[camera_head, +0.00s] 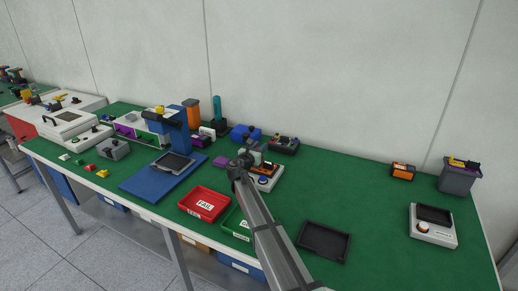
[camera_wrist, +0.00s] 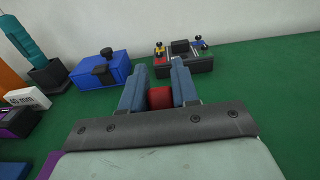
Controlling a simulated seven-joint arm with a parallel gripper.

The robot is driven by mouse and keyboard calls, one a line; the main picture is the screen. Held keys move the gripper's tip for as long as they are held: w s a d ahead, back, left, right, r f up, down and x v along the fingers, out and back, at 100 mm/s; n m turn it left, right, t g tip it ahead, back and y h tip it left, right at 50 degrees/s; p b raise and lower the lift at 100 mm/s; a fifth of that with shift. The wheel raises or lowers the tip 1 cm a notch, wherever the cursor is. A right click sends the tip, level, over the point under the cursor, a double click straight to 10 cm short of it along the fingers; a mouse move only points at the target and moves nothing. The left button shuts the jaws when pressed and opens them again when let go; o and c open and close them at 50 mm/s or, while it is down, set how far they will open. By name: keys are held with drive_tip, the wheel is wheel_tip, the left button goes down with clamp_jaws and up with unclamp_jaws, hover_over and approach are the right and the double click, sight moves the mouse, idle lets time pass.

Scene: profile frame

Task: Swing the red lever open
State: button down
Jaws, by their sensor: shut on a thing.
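In the wrist view, my gripper (camera_wrist: 158,80) has its two blue-grey fingers on either side of a red block-like part (camera_wrist: 160,98), which I take to be the red lever's handle. The gripper is shut on it. In the head view, my gripper (camera_head: 245,160) is over a small white fixture (camera_head: 277,178) with a blue button on its front. My arm and gripper hide much of this fixture, so the lever's angle and pivot cannot be told.
Behind stand a dark box with knobs (camera_wrist: 185,57), a blue box with a black latch (camera_wrist: 100,71) and a teal-handled tool (camera_wrist: 28,45). A red FAIL tray (camera_head: 204,203), a green tray (camera_head: 238,223) and a black tray (camera_head: 324,241) lie in front.

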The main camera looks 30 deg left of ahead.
drive_tip(key=shift+w+r+g, duration=0.25)
drive_tip(key=shift+w+g, duration=0.65)
drive_tip(key=shift+g, duration=0.5)
drive_tip(key=w+g, duration=0.2)
drive_tip(key=g, duration=0.1)
drive_tip(key=shift+f, duration=0.1)
drive_tip(key=shift+w+f, duration=0.1)
drive_tip(key=shift+w, duration=0.2)
drive_tip(key=c, duration=1.1)
unclamp_jaws()
drive_tip(key=shift+f, duration=0.1)
drive_tip(key=shift+c, duration=0.2)
drive_tip(key=shift+o, duration=1.1)
drive_tip(key=shift+s, duration=0.2)
